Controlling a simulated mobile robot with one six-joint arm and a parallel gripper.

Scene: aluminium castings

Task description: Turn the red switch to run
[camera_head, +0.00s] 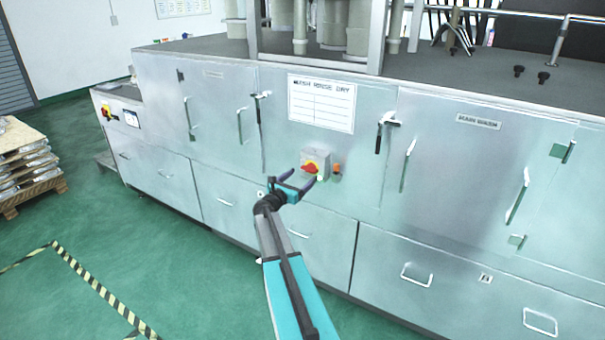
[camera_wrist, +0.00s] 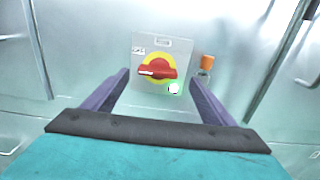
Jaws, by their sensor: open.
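The red switch (camera_head: 311,167) is a red handle on a yellow disc, on a small grey box on the front of the metal machine. In the wrist view the red switch (camera_wrist: 157,69) lies roughly level, with a pale mark at its left end. A label (camera_wrist: 139,50) is left of the disc; its lettering is too small to read surely. A pale round spot (camera_wrist: 174,88) sits at the disc's lower right. My gripper (camera_head: 298,176) is open and empty in front of the box. Its two fingers (camera_wrist: 158,75) reach toward the box on either side of the handle, seemingly short of it.
An orange-topped knob (camera_wrist: 207,62) stands right of the switch box. A white "WASH RINSE DRY" sheet (camera_head: 321,103) is above. Door handles (camera_head: 386,130) stick out nearby. Another red-and-yellow switch (camera_head: 107,112) is at the machine's far left. The green floor in front is mostly clear.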

